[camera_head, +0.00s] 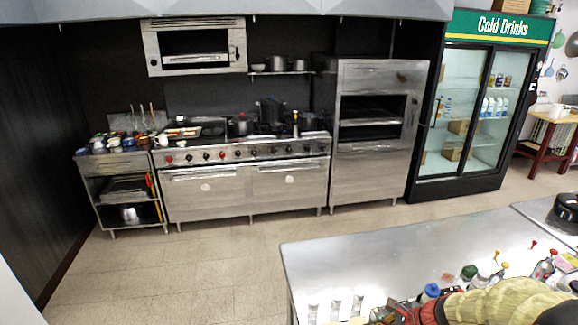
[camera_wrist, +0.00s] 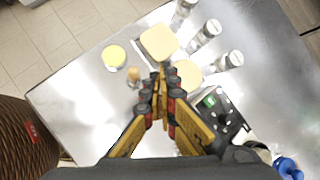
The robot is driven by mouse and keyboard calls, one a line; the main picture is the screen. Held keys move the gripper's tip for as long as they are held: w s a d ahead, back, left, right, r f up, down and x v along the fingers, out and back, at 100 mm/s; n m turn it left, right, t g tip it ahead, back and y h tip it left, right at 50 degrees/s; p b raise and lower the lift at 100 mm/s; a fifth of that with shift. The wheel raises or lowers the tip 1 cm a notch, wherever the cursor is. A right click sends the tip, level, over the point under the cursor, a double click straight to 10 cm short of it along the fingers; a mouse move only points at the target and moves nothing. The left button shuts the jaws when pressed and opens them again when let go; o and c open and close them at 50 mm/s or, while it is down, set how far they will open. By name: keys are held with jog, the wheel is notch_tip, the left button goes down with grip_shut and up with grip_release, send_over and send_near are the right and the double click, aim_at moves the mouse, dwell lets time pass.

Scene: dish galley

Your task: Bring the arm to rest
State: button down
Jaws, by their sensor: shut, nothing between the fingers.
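My gripper (camera_wrist: 162,78) is in the wrist view, its two yellow fingers with dark pads brought together at the tips. It is shut and empty. It points toward a steel table (camera_wrist: 82,88), with a pale yellow block (camera_wrist: 158,42) just beyond the fingertips and a second pale block (camera_wrist: 188,75) to their right. The fingers overlap these in the picture; I cannot tell the exact gap. In the head view, the same kind of steel table (camera_head: 345,262) fills the lower right; I cannot make out my gripper there with certainty.
Several glass shakers (camera_wrist: 206,32), a yellow-topped round item (camera_wrist: 114,56) and a black holder (camera_wrist: 222,113) stand around the fingers. A brown woven basket (camera_wrist: 25,140) is at the left. In the head view, open floor (camera_head: 190,272) lies before the stove (camera_head: 240,180) and drinks fridge (camera_head: 475,110).

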jog(key=s+a+r+n+h+b, duration=0.2)
jog(key=s+r+n, duration=0.6)
jog(key=s+n, duration=0.2)
jog(key=s+a+r+n+h+b, duration=0.2)
jog(key=s+r+n+h+b, duration=0.1)
jog(key=s+r+n, duration=0.6)
jog(key=s+n, duration=0.1)
jog(key=n, duration=0.2)
jog(key=shift+s+a+t+b, duration=0.3)
jog(key=shift+a+t, duration=0.05)
jog(key=shift+t, duration=0.05)
jog(key=shift+r, duration=0.1)
dwell(5.3)
